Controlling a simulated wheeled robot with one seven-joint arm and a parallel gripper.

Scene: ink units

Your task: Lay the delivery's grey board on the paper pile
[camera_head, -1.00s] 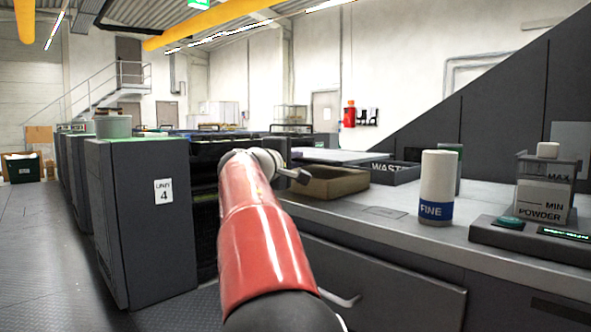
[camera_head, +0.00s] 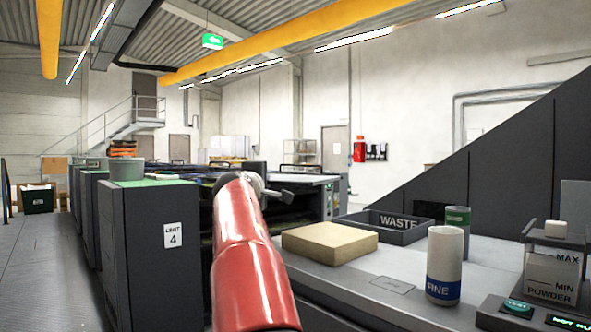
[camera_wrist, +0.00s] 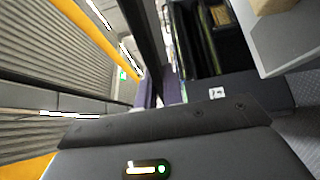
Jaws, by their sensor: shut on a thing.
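My gripper (camera_head: 285,195) shows small at the end of my red arm, past the near counter's left edge. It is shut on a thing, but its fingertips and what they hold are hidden. In the wrist view, dark grey housing with a green light fills the bottom. I cannot make out the grey board for certain in either view. A tan block (camera_head: 329,242) lies on the near counter, right of my gripper and apart from it; I cannot tell if it is the paper pile. A tan corner (camera_wrist: 270,5) also shows at the wrist view's top right.
The grey counter (camera_head: 395,270) holds a dark WASTE tray (camera_head: 385,228), a white-and-blue FINE cylinder (camera_head: 445,265), a green-and-grey can (camera_head: 457,218) and a POWDER box (camera_head: 552,265). A dark unit marked 4 (camera_head: 150,250) stands left of my arm.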

